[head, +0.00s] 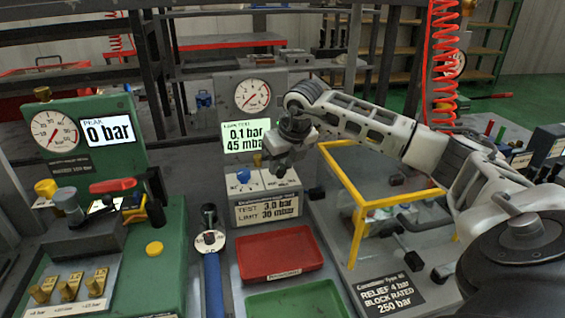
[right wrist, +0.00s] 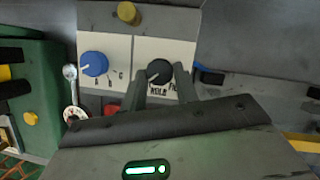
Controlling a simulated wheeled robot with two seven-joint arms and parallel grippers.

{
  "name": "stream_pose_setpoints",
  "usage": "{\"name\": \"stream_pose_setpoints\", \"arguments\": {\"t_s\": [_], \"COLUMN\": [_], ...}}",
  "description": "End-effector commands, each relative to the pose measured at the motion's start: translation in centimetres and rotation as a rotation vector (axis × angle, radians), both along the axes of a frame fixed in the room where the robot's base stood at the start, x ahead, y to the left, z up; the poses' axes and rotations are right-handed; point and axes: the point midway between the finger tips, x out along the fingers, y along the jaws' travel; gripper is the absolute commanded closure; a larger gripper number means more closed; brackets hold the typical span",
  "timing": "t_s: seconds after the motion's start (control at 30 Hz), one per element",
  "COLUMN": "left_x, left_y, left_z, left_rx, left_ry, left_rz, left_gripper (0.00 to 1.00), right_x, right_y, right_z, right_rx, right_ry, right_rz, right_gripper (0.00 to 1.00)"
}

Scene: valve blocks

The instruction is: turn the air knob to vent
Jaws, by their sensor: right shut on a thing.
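The black knob (right wrist: 159,72) sits on the white front panel of the grey gauge block, right of a blue knob (right wrist: 94,64). "HOLD" and part of another label beginning "FI" show below it; the left finger covers the area to their left. Its white pointer line points down-left in the right wrist view. My right gripper (right wrist: 164,84) is shut on the black knob, one finger on each side. In the head view, my right gripper (head: 281,166) hides this knob, and the blue knob (head: 243,175) shows to its left. My left gripper is not in view.
The block's display (head: 247,136) reads 0.1 bar and 45 mbar, under a round gauge (head: 253,95). A red tray (head: 279,257) and a green tray (head: 297,300) lie in front. A yellow frame (head: 361,215) stands right, the green valve block (head: 163,255) left.

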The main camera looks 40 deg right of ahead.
Motion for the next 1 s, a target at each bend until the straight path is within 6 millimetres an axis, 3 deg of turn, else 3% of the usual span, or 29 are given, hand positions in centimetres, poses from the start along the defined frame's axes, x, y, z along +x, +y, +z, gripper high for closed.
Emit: {"name": "stream_pose_setpoints", "arguments": {"t_s": [0.37,0.4,0.47,0.8,1.0], "left_x": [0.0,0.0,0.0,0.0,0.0], "left_y": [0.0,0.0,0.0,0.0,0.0], "left_z": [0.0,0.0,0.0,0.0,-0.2], "left_rx": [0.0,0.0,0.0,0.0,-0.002], "left_ry": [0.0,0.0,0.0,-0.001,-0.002], "left_rz": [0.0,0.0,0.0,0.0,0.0], "left_gripper": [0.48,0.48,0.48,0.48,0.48], "right_x": [0.0,0.0,0.0,-0.1,-1.1], "right_y": [0.0,0.0,0.0,0.0,0.2], "right_z": [0.0,0.0,0.0,0.3,2.8], "right_rx": [0.001,0.001,0.001,0.0,-0.002], "right_ry": [0.001,0.001,0.001,-0.001,-0.005], "right_rz": [-0.007,-0.007,-0.007,-0.005,-0.005], "right_gripper": [0.93,0.64,0.48,0.48,0.48]}}
